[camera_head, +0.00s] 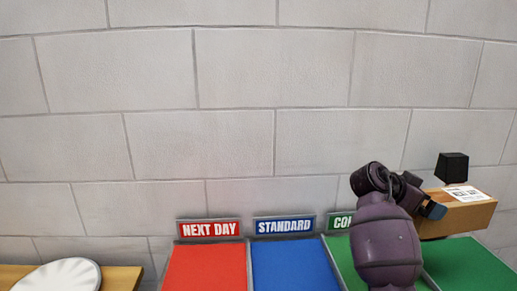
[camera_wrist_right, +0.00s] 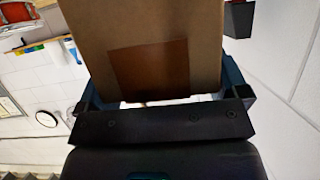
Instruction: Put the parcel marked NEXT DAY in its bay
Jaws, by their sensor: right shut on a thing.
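My right gripper (camera_head: 434,208) is shut on a brown cardboard parcel (camera_head: 458,217) at the right of the head view. The parcel is held up above the green bays, with a white printed label on top, too small to read. In the right wrist view the parcel (camera_wrist_right: 145,35) sits between the two fingers, showing a brown tape patch. The red NEXT DAY bay (camera_head: 205,268) is at lower centre-left, well left of the parcel, with its red sign (camera_head: 210,229) behind it. The bay's visible part is empty. My left gripper is not in view.
The blue STANDARD bay (camera_head: 290,268) lies between the red bay and a green bay (camera_head: 343,262), whose sign my right arm partly hides. Another green surface (camera_head: 470,265) is further right. A white ribbed round object (camera_head: 62,276) sits on a wooden top at left. A block wall stands behind.

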